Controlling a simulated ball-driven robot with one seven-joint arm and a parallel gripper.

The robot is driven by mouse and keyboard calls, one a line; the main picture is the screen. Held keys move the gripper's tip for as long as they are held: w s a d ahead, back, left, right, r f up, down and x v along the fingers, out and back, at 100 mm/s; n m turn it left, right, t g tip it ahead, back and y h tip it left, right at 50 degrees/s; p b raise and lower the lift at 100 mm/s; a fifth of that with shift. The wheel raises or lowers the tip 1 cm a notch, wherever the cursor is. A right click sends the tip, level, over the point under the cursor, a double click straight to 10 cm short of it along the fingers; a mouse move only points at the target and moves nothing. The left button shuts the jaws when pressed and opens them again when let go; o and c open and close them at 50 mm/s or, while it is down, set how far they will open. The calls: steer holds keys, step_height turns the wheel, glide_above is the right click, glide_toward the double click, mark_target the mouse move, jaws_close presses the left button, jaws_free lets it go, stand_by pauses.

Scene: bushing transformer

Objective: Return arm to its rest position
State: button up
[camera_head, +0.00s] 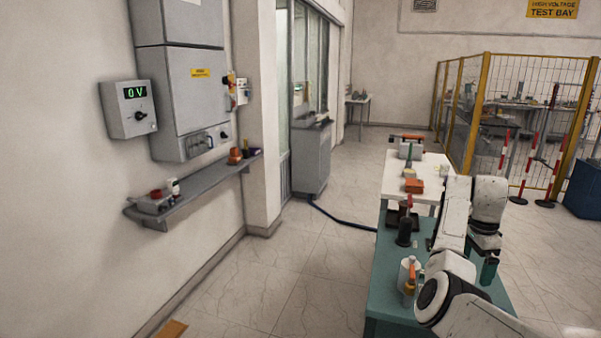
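My white arm (455,212) rises from the lower right corner, bends at a large joint, goes up, and folds over to the right. Its end points down over the green-topped bench (385,287). My gripper (487,252) is the dark part at this end, small and partly behind the arm links. I cannot tell whether its fingers are open or shut. A dark green upright object (489,271) shows just below it; whether they touch is unclear.
On the bench stand a white bottle (409,270) and a dark cylinder (404,232). A yellow-framed fence (520,110) stands back right. A wall shelf (195,190) is left; floor between is mostly clear.

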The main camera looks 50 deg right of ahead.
steer(key=w+a+f+n+h+b, duration=0.1)
steer(key=w+a+f+n, duration=0.3)
steer(key=a+f, duration=0.35)
steer(key=w+a+f+n+b, duration=0.2)
steer(key=w+a+f+n, duration=0.35)
steer(key=a, duration=0.25)
steer(key=w+a+f+n+h+b, duration=0.1)
steer(key=w+a+f+n, duration=0.3)
steer(key=a+f, duration=0.35)
steer(key=s+a+f+n+y+b, duration=0.1)
steer(key=a+n, duration=0.6)
steer(key=a, duration=0.8)
steer(key=s+a+f+n+t+y+b, duration=0.1)
steer(key=s+a+f+n+b, duration=0.2)
steer(key=a, duration=1.1)
steer(key=s+f+n, duration=0.2)
steer(key=s+n, duration=0.1)
steer(key=n, duration=0.2)
steer(key=shift+a+f+t, duration=0.2)
steer(key=shift+a+t, duration=0.1)
steer(key=shift+a, duration=0.1)
